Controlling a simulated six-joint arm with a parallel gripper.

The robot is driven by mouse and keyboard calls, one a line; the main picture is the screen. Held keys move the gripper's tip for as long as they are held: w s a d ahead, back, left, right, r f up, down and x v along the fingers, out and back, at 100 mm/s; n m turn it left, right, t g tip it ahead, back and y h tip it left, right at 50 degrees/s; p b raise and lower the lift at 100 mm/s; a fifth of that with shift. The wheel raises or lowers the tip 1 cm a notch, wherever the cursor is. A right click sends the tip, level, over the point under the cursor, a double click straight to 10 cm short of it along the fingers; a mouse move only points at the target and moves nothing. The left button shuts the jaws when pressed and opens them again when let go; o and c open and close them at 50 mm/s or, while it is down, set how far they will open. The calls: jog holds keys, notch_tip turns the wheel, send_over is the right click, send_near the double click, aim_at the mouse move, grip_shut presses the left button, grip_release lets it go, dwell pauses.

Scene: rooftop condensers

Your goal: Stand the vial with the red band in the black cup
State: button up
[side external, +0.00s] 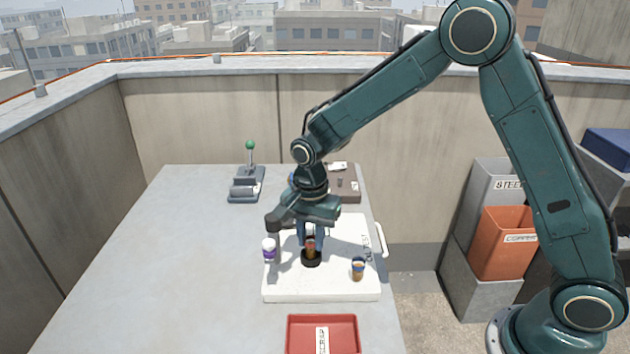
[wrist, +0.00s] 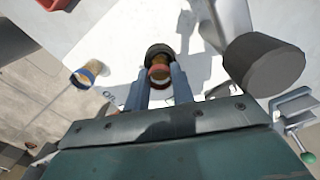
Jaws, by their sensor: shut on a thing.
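The vial with the red band (side external: 311,243) is upright between the fingers of my gripper (side external: 310,236), which is shut on it. It also shows in the wrist view (wrist: 160,74), brown with a red band and a pale top. The black cup (side external: 311,259) stands on the white board directly under my gripper; its dark rim shows around the vial in the wrist view (wrist: 158,50). The vial's lower end is at the cup's mouth; I cannot tell how deep it sits. My fingers hide part of the vial.
A purple-banded vial (side external: 269,251) stands left of the cup, and a blue-banded vial (side external: 358,268) stands to its right, both on the white board (side external: 320,287). A red tray (side external: 322,334) lies in front. A green-knobbed lever device (side external: 247,184) stands behind. The table's left side is clear.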

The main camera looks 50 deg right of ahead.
jog(key=shift+f, duration=0.15)
jog(key=o, duration=1.1)
jog(key=shift+c, duration=0.2)
notch_tip(320, 180, up, 14)
dwell(0.4)
